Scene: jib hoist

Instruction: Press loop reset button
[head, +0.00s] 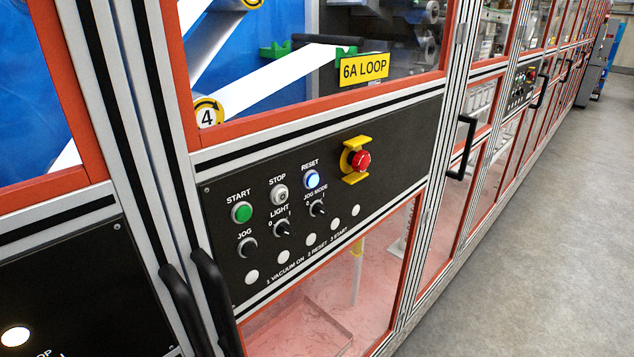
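The reset button (312,180) is a small round button lit blue-white, under the word RESET on a black control panel (400,150). The panel sits below a window with a yellow 6A LOOP sign (364,69). To the left of the reset button are the grey stop button (280,195) and the green start button (241,213). To its right is a red emergency stop (361,161) in a yellow guard. Neither of my grippers is in the head view.
Below the buttons are the jog knob (247,248), light knob (282,229) and jog mode knob (318,208). Black door handles (184,310) stick out at the lower left, and another (461,147) right of the panel. Open grey floor (540,230) lies to the right.

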